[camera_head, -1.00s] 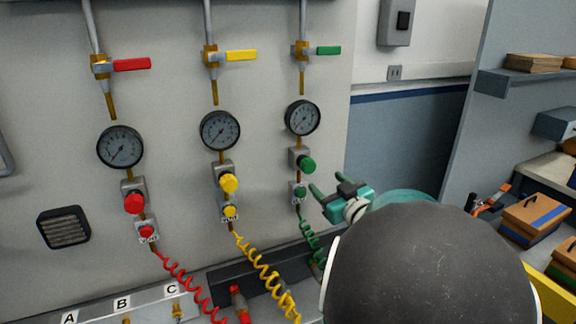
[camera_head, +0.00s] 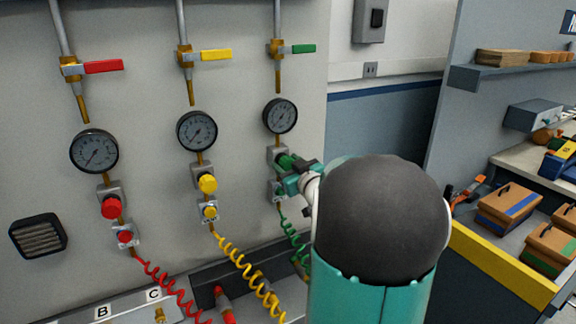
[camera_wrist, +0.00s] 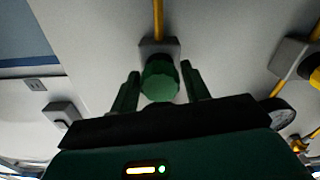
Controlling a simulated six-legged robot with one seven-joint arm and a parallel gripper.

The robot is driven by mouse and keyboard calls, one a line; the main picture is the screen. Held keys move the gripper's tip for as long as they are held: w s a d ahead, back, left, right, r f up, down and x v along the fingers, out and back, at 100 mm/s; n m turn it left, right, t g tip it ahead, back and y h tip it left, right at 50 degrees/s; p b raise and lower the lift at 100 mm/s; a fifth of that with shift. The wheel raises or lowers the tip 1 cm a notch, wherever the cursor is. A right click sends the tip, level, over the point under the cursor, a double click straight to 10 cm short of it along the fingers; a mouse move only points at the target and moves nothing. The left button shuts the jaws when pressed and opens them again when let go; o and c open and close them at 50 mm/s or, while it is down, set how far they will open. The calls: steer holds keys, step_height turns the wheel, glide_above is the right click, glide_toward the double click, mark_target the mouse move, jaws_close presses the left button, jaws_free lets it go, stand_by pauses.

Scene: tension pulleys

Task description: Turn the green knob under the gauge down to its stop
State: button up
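The green knob (camera_wrist: 160,80) sits on a grey block on the wall panel, under the right-hand gauge (camera_head: 280,116). My gripper (camera_wrist: 159,88) is at the knob, one finger on each side of it. In the wrist view narrow gaps show between the fingers and the knob, so the fingers look open around it. In the head view my gripper (camera_head: 289,162) covers most of the knob. A smaller green button (camera_head: 280,192) on a lower block is partly hidden by my gripper.
A green-handled valve (camera_head: 303,48) is above the gauge. Yellow (camera_head: 207,183) and red (camera_head: 111,206) knobs with their own gauges stand to the left. A coiled green hose (camera_head: 293,238) hangs below. Shelves and toolboxes (camera_head: 507,203) are at the right.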

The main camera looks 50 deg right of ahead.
steer(key=c, duration=0.6)
steer(key=shift+n, duration=0.4)
steer(key=n, duration=0.3)
steer(key=shift+n, duration=2.4)
steer(key=shift+o, duration=0.2)
steer(key=shift+c, duration=0.2)
steer(key=o, duration=1)
